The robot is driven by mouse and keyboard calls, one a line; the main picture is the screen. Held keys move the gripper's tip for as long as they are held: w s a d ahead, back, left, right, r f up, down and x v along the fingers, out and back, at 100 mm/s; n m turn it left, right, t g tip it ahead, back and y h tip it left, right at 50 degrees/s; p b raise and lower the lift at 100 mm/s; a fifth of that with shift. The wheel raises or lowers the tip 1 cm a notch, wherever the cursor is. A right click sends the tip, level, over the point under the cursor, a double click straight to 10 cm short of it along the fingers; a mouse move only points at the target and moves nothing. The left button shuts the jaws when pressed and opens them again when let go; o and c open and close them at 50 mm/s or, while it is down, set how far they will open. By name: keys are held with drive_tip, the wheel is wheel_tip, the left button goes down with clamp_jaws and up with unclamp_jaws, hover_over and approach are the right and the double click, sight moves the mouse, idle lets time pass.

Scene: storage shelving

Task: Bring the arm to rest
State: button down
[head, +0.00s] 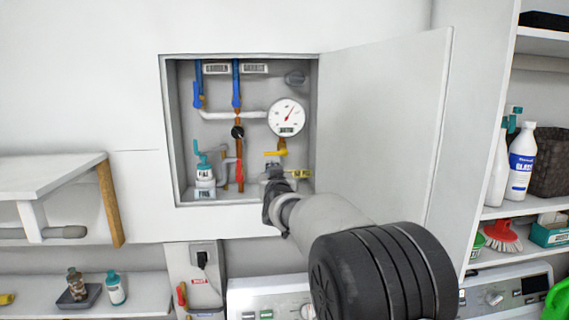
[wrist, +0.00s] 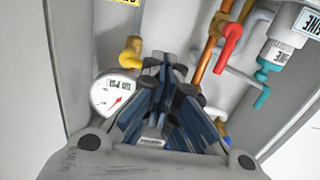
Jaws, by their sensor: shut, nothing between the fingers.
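My arm reaches up from the lower right in the head view. My gripper (head: 274,183) is at the lower right part of an open wall cabinet (head: 185,130), in front of its pipes. In the wrist view my gripper (wrist: 166,65) is shut and empty, its fingers together and pointing into the cabinet. The yellow valve handle (wrist: 131,53) is just left of the fingertips there, and the red handle (wrist: 231,38) is to their right. I cannot tell whether the fingers touch any pipe.
The cabinet door (head: 385,130) stands open on the right, close to my arm. A round gauge (head: 287,117) and a teal-topped bottle (head: 204,178) are inside. Shelves with bottles (head: 521,160) stand at the right. A white ledge (head: 50,175) juts out at the left.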

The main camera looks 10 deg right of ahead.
drive_tip(key=shift+s, duration=0.1)
drive_tip(key=s+d+f+g+b, duration=0.2)
drive_tip(key=s+f+g+b, duration=0.2)
drive_tip(key=s+f, duration=0.7)
drive_tip(key=s+d+f+g+b, duration=0.2)
drive_tip(key=s+f+g+b, duration=0.3)
drive_tip(key=s+f, duration=0.7)
drive_tip(key=s+d+f+g+b, duration=0.2)
drive_tip(key=s+f+b, duration=0.6)
drive_tip(key=s, duration=2.5)
wheel_tip(320, 180, down, 4)
drive_tip(key=shift+s+d+f+g, duration=0.1)
drive_tip(key=shift+s+d+g, duration=0.25)
drive_tip(key=shift+g, duration=0.85)
